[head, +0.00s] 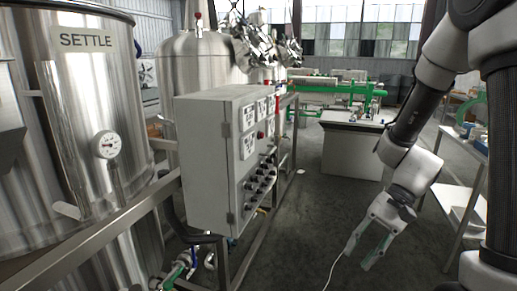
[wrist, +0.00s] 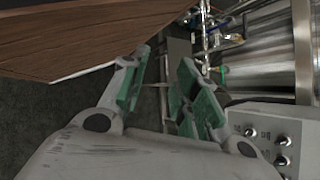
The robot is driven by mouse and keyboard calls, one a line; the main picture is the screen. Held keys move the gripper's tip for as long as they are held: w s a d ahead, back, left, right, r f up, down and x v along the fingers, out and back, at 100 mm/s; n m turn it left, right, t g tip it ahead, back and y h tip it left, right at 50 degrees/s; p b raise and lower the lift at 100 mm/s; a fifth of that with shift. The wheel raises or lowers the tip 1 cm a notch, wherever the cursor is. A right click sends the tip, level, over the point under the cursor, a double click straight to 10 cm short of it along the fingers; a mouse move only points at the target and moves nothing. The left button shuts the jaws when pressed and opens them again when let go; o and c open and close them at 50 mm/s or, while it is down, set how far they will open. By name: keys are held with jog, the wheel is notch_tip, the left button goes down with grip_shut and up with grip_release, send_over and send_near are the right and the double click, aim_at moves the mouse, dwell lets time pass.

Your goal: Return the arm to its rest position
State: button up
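My arm comes down the right side of the head view, and my gripper (head: 360,256) hangs at its lower end, pointing down over the dark floor. It is to the right of the grey control box (head: 213,165). In the wrist view my gripper (wrist: 158,88) shows two green-padded fingers spread apart, with nothing between them. The gripper is open and empty.
A steel tank marked SETTLE (head: 85,100) stands at the left, with another steel tank (head: 190,60) behind. A white bench (head: 352,148) is further back, and a shelf table (head: 458,205) is at right. A wooden surface (wrist: 80,35) fills the wrist view's upper left.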

jog(key=s+d+r+n+t+h, duration=0.2)
jog(key=d+r+n+t+h, duration=0.1)
jog(key=d+r, duration=0.3)
jog(key=s+d+r+n+t+h, duration=0.3)
jog(key=d+r, duration=0.4)
jog(key=r, duration=0.4)
jog(key=t+h, duration=0.1)
jog(key=t, duration=0.1)
jog(key=shift+t+h, duration=0.3)
jog(key=shift+h, duration=0.1)
